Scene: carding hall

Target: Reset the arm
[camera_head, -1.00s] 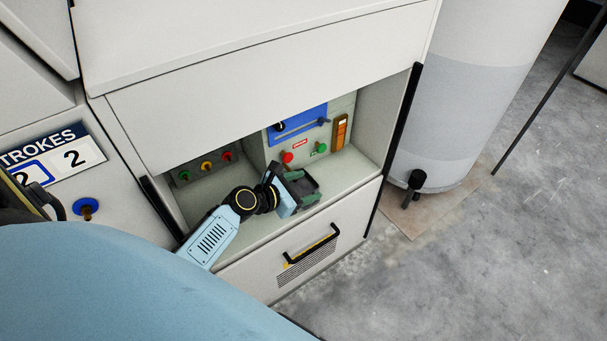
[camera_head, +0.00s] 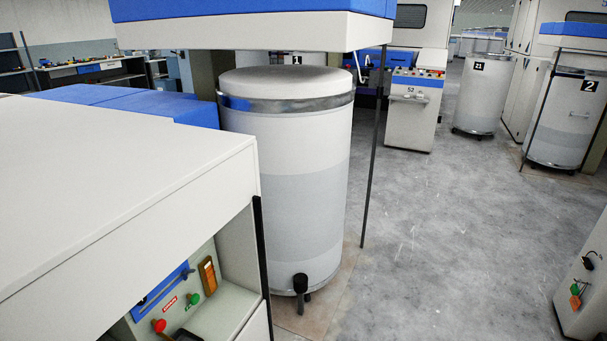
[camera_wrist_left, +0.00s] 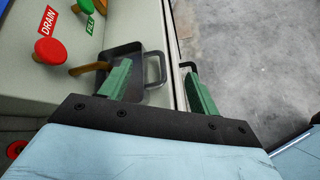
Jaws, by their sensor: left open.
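My left gripper (camera_wrist_left: 158,88) shows in the left wrist view with its two green fingers wide apart. A dark grey pan with a loop handle (camera_wrist_left: 124,52) lies on the pale shelf beyond the fingers. The left finger overlaps the pan; I cannot tell whether they touch. The handle stands in the gap between the fingers, which are not closed on it. In the head view the left gripper cannot be made out. My right gripper is in neither view.
In the head view a tall white can (camera_head: 290,175) stands beside the machine cabinet (camera_head: 130,210). Grey floor (camera_head: 430,230) is open to the right.

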